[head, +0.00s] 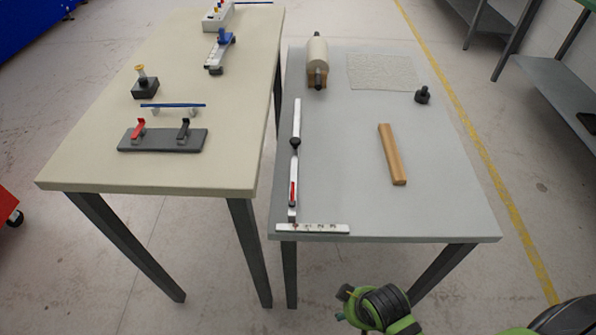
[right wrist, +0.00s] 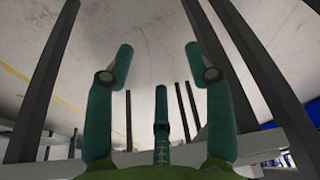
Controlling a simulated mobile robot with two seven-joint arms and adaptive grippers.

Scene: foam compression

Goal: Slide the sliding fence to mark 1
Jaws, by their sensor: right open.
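What looks like the sliding fence (head: 297,122) is a long, narrow metal strip along the left side of the grey table. A black knob (head: 295,142) sits on it, and a red piece (head: 292,193) is near its front end. A short white scale (head: 325,228) with small dark marks lies crosswise at that end, by the front edge; its digits are too small to read surely. My right gripper (right wrist: 160,68) is open and empty in the right wrist view, facing floor and table legs, away from the fence. My left gripper is not in view.
The grey table (head: 445,205) also holds a wooden bar (head: 392,154), a black knob piece (head: 422,95), a textured sheet (head: 383,71) and a beige roller (head: 318,58). A beige table (head: 215,120) with clamps and fixtures stands close on the left. Green and black parts of my arm show below the front edge.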

